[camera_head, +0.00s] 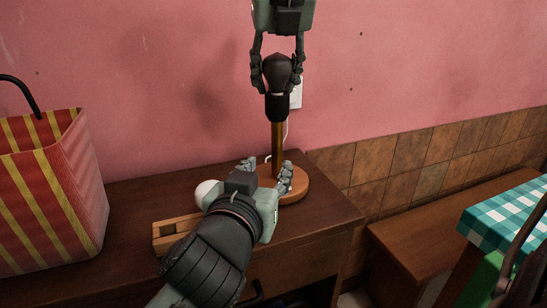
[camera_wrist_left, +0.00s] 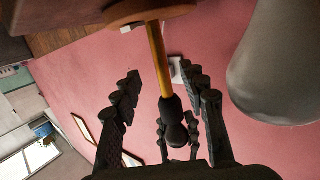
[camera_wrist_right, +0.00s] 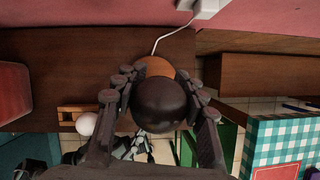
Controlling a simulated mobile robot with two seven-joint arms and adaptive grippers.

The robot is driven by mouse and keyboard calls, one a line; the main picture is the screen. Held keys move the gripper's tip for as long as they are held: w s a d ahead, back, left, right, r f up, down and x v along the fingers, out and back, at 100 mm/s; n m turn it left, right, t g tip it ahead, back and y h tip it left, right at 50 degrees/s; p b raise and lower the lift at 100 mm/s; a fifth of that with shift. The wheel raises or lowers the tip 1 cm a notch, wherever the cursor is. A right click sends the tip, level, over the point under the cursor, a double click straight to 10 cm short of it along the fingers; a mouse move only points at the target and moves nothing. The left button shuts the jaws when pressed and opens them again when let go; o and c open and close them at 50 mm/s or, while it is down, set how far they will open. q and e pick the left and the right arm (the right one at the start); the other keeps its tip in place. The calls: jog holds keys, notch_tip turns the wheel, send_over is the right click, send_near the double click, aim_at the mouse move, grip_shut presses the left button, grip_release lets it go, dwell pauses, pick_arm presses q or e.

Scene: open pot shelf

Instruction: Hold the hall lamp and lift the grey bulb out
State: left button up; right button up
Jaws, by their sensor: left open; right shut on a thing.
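The hall lamp has a round wooden base (camera_head: 296,190), a brass stem (camera_head: 278,148) and a black socket (camera_head: 277,106), and stands upright on the dark cabinet. The dark grey bulb (camera_head: 277,68) is at the socket's top; a thin pale line shows between them. My right gripper (camera_head: 277,85) comes from above, shut on the grey bulb, which also fills the middle of the right wrist view (camera_wrist_right: 159,104). My left gripper (camera_head: 265,170) is open low at the lamp, just above its base. In the left wrist view the stem (camera_wrist_left: 157,58) passes between its fingers, apart from both.
A white bulb (camera_head: 205,191) and a wooden holder (camera_head: 168,236) are left of the lamp, partly behind my left gripper. A striped bag (camera_head: 55,190) stands farther left. The pink wall is close behind. A bench (camera_head: 450,215) and checkered cloth (camera_head: 510,215) are at right.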

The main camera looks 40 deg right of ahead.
aim_at(276, 155)
pick_arm(q)
jog(key=x, duration=0.8)
jog(key=shift+w+d, duration=0.2)
jog(key=shift+d, duration=0.05)
jog(key=shift+c, duration=0.5)
grip_shut()
dwell(0.6)
jog(key=shift+f, duration=0.1)
pick_arm(e)
jog(key=shift+r, duration=4.05)
pick_arm(q)
jog(key=shift+o, duration=0.4)
grip_release()
